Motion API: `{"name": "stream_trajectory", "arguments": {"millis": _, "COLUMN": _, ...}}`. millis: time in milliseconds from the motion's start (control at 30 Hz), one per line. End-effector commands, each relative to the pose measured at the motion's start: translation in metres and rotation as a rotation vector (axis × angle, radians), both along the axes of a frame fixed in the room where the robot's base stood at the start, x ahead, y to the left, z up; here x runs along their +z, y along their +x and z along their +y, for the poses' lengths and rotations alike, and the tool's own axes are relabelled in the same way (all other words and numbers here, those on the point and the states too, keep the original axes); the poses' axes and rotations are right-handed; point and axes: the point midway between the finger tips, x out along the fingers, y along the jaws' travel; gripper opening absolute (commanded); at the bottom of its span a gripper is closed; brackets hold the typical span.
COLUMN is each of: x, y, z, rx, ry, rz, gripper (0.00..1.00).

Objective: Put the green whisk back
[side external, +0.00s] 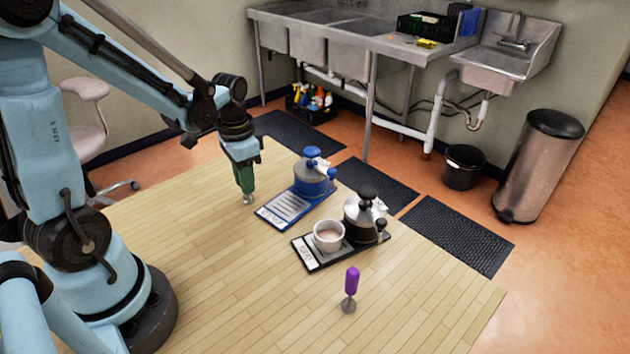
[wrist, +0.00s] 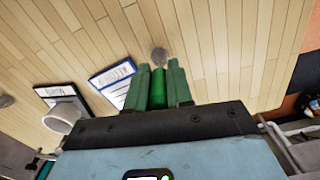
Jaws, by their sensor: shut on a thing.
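My gripper (side external: 243,178) points down over the wooden table, left of the blue mat, and is shut on the green whisk. In the wrist view the green handle (wrist: 158,90) sits between my two green fingers (wrist: 159,86), with the round metal head (wrist: 159,57) beyond them. In the side view the whisk's metal head (side external: 249,200) shows below the fingers, at or just above the tabletop; I cannot tell if it touches. The whisk is about upright. Fingers hide most of its handle in the side view.
A blue mat (side external: 268,217) holds a blue-lidded pot (side external: 313,180). A black mat (side external: 310,262) holds a black-lidded metal pot (side external: 362,225) and a white cup (side external: 328,236). A purple whisk (side external: 351,283) stands near the front. The table (side external: 200,270) is clear at left and front.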

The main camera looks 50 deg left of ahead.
Motion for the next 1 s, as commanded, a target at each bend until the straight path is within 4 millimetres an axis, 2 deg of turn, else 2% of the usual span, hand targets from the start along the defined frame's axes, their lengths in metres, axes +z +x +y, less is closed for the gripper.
{"name": "stream_trajectory", "arguments": {"millis": 33, "x": -0.001, "y": 0.0, "z": 0.0, "rx": 0.0, "ry": 0.0, "rz": 0.0, "gripper": 0.23}}
{"name": "stream_trajectory", "arguments": {"millis": 200, "x": -0.001, "y": 0.0, "z": 0.0, "rx": 0.0, "ry": 0.0, "rz": 0.0, "gripper": 0.47}}
{"name": "stream_trajectory", "arguments": {"millis": 467, "x": 0.0, "y": 0.0, "z": 0.0, "rx": 0.0, "ry": 0.0, "rz": 0.0, "gripper": 0.47}}
{"name": "stream_trajectory", "arguments": {"millis": 633, "x": 0.007, "y": 0.0, "z": 0.0, "rx": 0.0, "ry": 0.0, "rz": 0.0, "gripper": 0.47}}
{"name": "stream_trajectory", "arguments": {"millis": 1000, "x": 0.055, "y": 0.0, "z": 0.0, "rx": 0.0, "ry": 0.0, "rz": 0.0, "gripper": 0.47}}
